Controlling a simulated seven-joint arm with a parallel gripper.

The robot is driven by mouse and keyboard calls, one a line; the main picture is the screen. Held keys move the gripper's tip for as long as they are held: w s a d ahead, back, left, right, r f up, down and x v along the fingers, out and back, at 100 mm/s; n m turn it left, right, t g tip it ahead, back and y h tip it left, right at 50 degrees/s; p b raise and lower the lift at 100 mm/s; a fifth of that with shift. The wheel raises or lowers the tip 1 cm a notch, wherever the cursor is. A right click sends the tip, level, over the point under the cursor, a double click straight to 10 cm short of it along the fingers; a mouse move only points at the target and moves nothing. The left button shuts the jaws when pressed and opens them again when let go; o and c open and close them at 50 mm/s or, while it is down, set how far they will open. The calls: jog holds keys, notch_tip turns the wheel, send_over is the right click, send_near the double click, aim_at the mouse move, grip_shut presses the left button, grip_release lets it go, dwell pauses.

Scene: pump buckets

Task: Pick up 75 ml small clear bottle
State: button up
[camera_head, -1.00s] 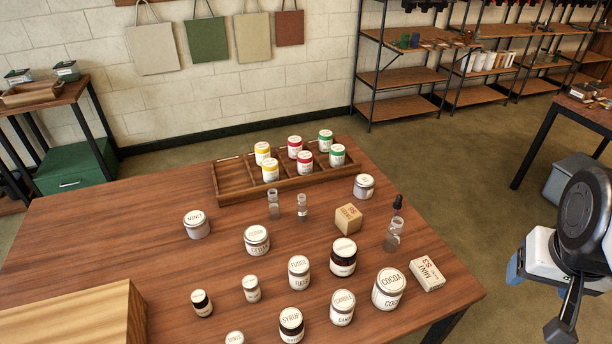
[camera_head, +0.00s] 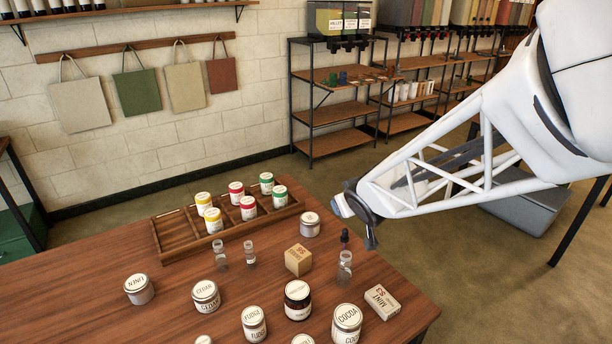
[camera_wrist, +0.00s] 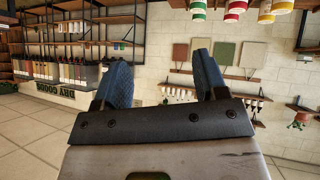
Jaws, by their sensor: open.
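Two small clear bottles stand upright side by side in the head view, a left one (camera_head: 221,261) and a slightly smaller right one (camera_head: 250,256), in front of the wooden tray. A clear bottle with a dark dropper top (camera_head: 344,270) stands further right. I cannot read any volume, so I cannot tell which is the 75 ml one. My gripper (camera_wrist: 160,72) is open and empty, with two blue fingers apart in the wrist view. In the head view it is in the air beyond the table's right back edge, right of the bottles and touching none.
A divided wooden tray (camera_head: 172,244) holds several red, yellow and green labelled jars. A wooden cube (camera_head: 298,260), a mint box (camera_head: 382,302), a silver-lidded tin (camera_head: 310,224) and labelled jars such as cocoa (camera_head: 347,322) crowd around the bottles. Shelves (camera_head: 335,142) stand behind.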

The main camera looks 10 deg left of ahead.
jog(key=w+a+f+n+y, duration=0.2)
jog(key=a+f, duration=0.1)
jog(key=a, duration=0.4)
jog(key=n+g+y, duration=0.6)
jog(key=g+y, duration=0.1)
send_near(221, 244)
jog(key=x, duration=0.5)
jog(key=shift+a+f, duration=0.2)
jog(key=shift+a, duration=0.05)
jog(key=shift+x, duration=1.25)
jog(key=shift+a, duration=0.1)
jog(key=shift+x, duration=2.55)
